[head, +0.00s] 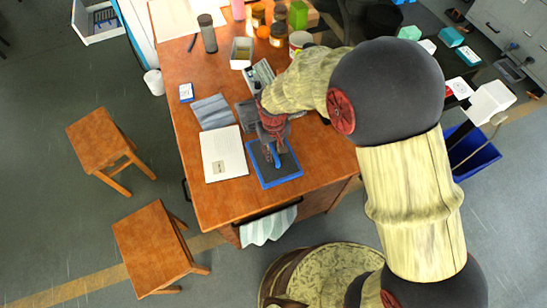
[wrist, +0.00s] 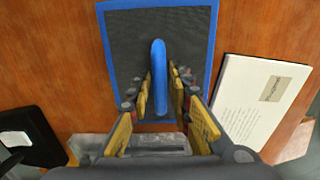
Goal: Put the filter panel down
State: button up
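The filter panel (head: 287,174) is a dark grey square mesh in a blue frame with a blue handle across its middle. It appears to lie flat on the wooden table near the front edge. In the wrist view the panel (wrist: 195,50) fills the upper middle, with its handle (wrist: 160,80) pointing toward my gripper. My gripper (wrist: 161,95) is over the panel, with one yellow-padded finger on each side of the handle. Narrow gaps show between the fingers and the handle, so it looks open around it. In the head view my gripper (head: 275,150) partly hides the panel.
A white booklet (head: 222,154) lies close to the panel's left. A grey folded cloth (head: 212,111) lies behind it. Jars, a grey cylinder (head: 207,34) and boxes stand toward the table's back. Two wooden stools (head: 97,138) (head: 155,245) stand left of the table.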

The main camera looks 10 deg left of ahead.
grip_shut()
jog(key=shift+r, duration=0.15)
dwell(0.4)
